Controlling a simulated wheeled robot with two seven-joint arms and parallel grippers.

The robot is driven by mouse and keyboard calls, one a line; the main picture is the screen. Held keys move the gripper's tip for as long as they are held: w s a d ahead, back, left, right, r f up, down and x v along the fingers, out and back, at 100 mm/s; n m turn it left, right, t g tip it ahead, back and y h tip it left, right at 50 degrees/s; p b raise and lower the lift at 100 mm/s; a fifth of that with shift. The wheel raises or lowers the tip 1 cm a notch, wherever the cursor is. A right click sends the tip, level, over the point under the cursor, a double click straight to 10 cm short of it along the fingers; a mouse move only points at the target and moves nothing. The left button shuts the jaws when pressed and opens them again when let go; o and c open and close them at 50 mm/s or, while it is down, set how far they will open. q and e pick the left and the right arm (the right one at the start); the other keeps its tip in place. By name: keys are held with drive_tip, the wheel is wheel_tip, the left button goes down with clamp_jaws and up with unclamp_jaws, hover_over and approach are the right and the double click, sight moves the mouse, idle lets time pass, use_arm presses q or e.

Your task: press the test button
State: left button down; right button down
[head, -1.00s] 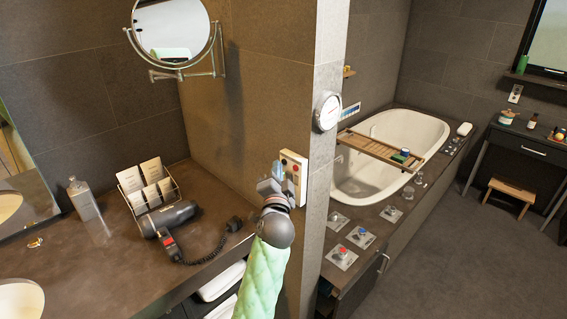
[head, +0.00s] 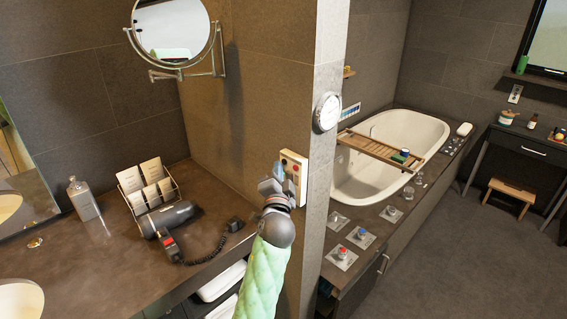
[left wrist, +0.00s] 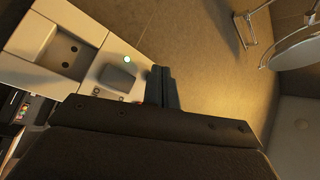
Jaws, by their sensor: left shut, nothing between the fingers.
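A pale wall panel (head: 293,176) is mounted on the tiled wall end above the counter, with a small red spot near its top. My left gripper (head: 278,172) is close in front of its left side and partly hides it. In the left wrist view the panel (left wrist: 93,73) shows a lit green light, a dark grey block (left wrist: 117,77) and two small round marks below the block. I cannot tell which part is the test button. The shut, empty fingers (left wrist: 162,85) reach just right of the block; contact cannot be told. My right gripper is not in view.
A hair dryer (head: 168,218) with a coiled cord lies on the dark counter (head: 110,262), near a card rack (head: 150,190) and a bottle (head: 83,199). A round mirror (head: 172,30) juts from the wall. A white socket unit (left wrist: 60,48) adjoins the panel.

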use_arm(q)
drive_tip(key=shift+w+d+r, duration=0.25)
drive_tip(key=shift+d+r, duration=0.1)
drive_tip(key=shift+r, duration=0.3)
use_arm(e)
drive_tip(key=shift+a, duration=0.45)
use_arm(q)
drive_tip(key=shift+s+a+r+p, duration=0.15)
drive_tip(key=shift+s+p, duration=0.15)
drive_tip(key=shift+s, duration=0.1)
drive_tip(key=shift+s+a+r+p, duration=0.1)
drive_tip(key=shift+s+p, duration=0.2)
drive_tip(key=shift+s, duration=0.1)
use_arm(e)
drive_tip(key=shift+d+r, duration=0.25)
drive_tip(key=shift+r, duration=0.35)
use_arm(q)
drive_tip(key=shift+f, duration=0.1)
drive_tip(key=s+a+p, duration=0.1)
drive_tip(key=s+a, duration=0.2)
drive_tip(key=a, duration=0.1)
drive_tip(key=shift+s+p, duration=0.25)
drive_tip(key=shift+p, duration=0.05)
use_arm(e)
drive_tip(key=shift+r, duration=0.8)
